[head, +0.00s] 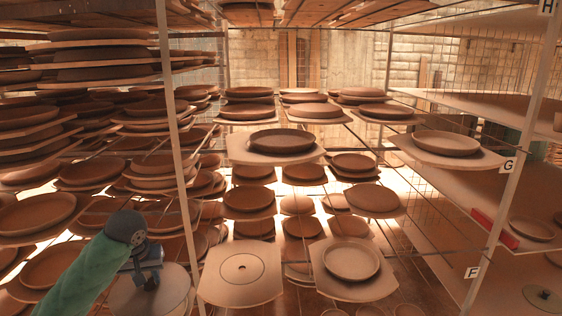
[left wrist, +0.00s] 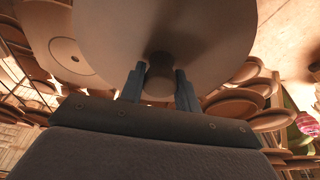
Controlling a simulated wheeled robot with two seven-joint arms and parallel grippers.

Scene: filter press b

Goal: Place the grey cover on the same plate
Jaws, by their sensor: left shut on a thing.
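The grey cover (head: 173,293) is a flat round disc at the lower left of the head view. My left gripper (head: 149,281) is shut on its small knob, on the near side of the disc. In the left wrist view the cover (left wrist: 215,35) fills the top middle, and its knob (left wrist: 159,78) sits between the two blue-grey fingers. A square board (head: 240,283) with a small central hole lies just right of the cover. A round plate (head: 351,260) sits on another square board further right. Which plate the task means I cannot tell. My right gripper is not in view.
A thin upright post (head: 176,130) rises close behind my left gripper. Racks of brown plates (head: 37,213) crowd the left and back. A dark plate (head: 283,141) sits on a board mid-rack. The right shelf holds a knobbed disc (head: 543,298) and a red bar (head: 494,228).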

